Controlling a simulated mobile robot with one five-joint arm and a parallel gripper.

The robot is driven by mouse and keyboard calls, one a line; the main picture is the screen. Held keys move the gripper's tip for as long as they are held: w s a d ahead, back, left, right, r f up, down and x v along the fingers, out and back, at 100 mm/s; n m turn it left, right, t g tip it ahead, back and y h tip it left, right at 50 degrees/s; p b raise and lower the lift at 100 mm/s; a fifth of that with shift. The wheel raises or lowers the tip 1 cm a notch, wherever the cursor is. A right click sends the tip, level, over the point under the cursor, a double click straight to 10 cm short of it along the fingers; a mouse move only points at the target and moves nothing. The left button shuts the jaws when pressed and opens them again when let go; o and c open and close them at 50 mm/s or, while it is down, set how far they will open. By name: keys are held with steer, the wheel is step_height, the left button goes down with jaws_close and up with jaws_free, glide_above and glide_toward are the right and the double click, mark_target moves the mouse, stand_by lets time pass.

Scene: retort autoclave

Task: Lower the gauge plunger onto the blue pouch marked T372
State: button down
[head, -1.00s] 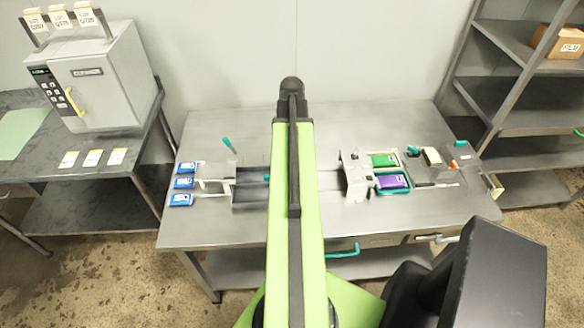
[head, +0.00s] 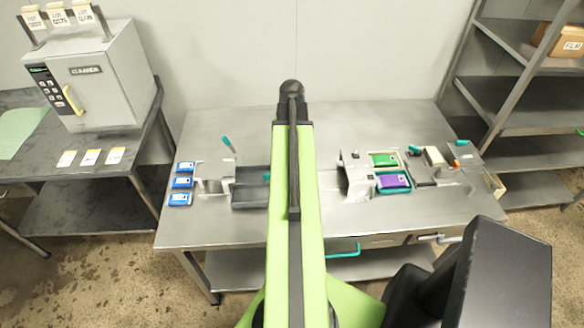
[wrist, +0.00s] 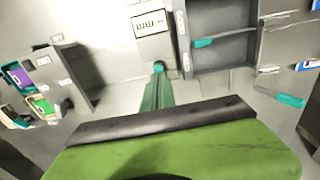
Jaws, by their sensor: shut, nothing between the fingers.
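Three blue pouches lie in a column at the table's left end: back (head: 185,167), middle (head: 182,183) and front (head: 179,199). Their markings are too small to read, so I cannot tell which is T372. A metal fixture (head: 212,186) stands just right of them, with a teal-handled lever (head: 228,145) behind it; the lever also shows at the right of the wrist view (wrist: 290,99). I cannot make out the gauge plunger for certain. My gripper (wrist: 158,68) is shut and empty in the wrist view, left of the dark tray; my arm hides it in the head view.
A dark tray (head: 250,198) with a teal handle (wrist: 203,43) lies right of the fixture. Green (head: 383,160) and purple (head: 393,181) pouches lie right of my arm beside a grey block (head: 356,178). A grey cabinet (head: 105,85) stands at left, shelves (head: 520,90) at right.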

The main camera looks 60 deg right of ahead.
step_height(320, 180, up, 7)
steer(key=p, duration=0.7)
stand_by(0.4)
